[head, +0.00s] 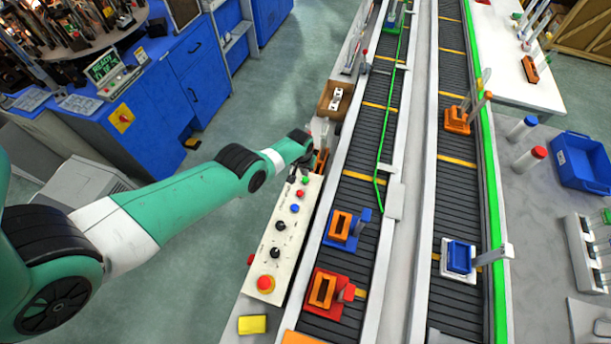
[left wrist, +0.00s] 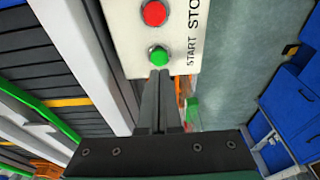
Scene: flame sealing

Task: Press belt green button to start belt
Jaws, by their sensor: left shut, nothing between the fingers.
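The belt's green button (head: 305,181) is at the far end of the white control panel (head: 268,253) beside the belt. In the left wrist view the green button (left wrist: 159,57) sits beside the word START, with the red button (left wrist: 153,14) by STOP. My left gripper (left wrist: 160,74) is shut and empty, its fingertips at the lower edge of the green button in the picture. I cannot tell whether they touch it. In the head view my left gripper (head: 300,166) is over the panel's far end, partly hidden by its wrist. My right gripper is not in view.
The panel also has a blue button (head: 295,208), black knobs and a red emergency stop (head: 265,284). Red and blue carriers with orange parts stand on the near belt (head: 362,180). A cardboard box (head: 335,101) lies beyond the gripper. A yellow block (head: 252,324) lies below the panel.

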